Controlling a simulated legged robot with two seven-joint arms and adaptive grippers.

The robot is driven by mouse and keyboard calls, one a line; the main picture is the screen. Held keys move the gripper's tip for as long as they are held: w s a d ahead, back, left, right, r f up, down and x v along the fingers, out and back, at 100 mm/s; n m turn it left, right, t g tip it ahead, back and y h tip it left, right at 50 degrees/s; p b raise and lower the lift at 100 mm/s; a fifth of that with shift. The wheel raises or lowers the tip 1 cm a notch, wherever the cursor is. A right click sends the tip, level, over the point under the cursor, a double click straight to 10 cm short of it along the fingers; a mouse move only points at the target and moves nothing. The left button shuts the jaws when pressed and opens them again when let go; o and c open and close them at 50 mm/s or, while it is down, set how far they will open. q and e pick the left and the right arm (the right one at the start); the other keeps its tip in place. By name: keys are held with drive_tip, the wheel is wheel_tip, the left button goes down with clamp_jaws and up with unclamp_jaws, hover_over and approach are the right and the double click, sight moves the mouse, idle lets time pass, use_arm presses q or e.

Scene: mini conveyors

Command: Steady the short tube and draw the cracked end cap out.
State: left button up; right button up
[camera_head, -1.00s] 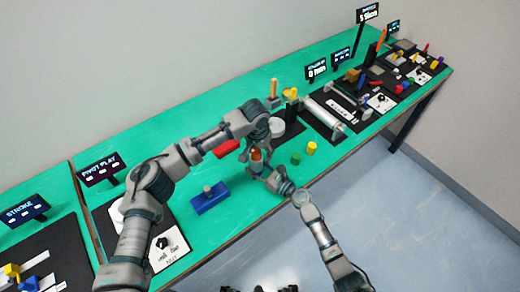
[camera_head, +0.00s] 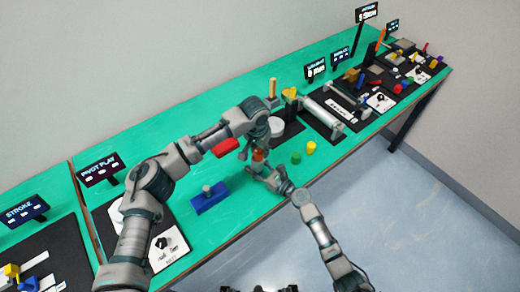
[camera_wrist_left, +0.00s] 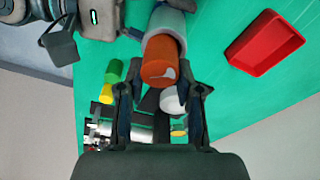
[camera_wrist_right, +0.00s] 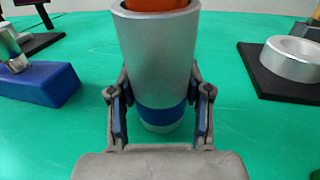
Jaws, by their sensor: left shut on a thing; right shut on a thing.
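The short tube (camera_wrist_right: 155,62) is a silver cylinder with a blue band near its foot, standing upright on the green bench in the right wrist view. The end cap (camera_wrist_left: 163,60) is orange with a pale mark on its face and projects from the tube's top in the left wrist view. My left gripper (camera_wrist_left: 162,82) is at the cap from above, its fingers on either side and shut on it. My right gripper (camera_wrist_right: 157,98) is shut on the lower tube near the blue band. In the head view the arms hide most of the tube; the orange cap (camera_head: 260,155) shows between them.
A red tray (camera_wrist_left: 265,43) lies beside the tube. Green (camera_head: 296,158) and yellow (camera_head: 311,148) cylinders stand to the right. A blue block (camera_head: 211,199) with a metal post is at left. A silver ring (camera_wrist_right: 292,57) sits on a black base. Bare green bench lies in front.

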sight(260, 149)
use_arm(q)
drive_tip(key=shift+r, duration=2)
use_arm(e)
drive_tip(key=shift+s+a+f, duration=0.1)
drive_tip(key=shift+f, duration=0.1)
drive_tip(key=o, duration=1.5)
drive_tip(key=shift+c, duration=0.2)
drive_tip(key=v, duration=1.1)
use_arm(q)
drive_tip(key=shift+d, duration=0.15)
use_arm(e)
drive_tip(key=shift+s+d, duration=0.25)
drive_tip(key=shift+d, duration=0.3)
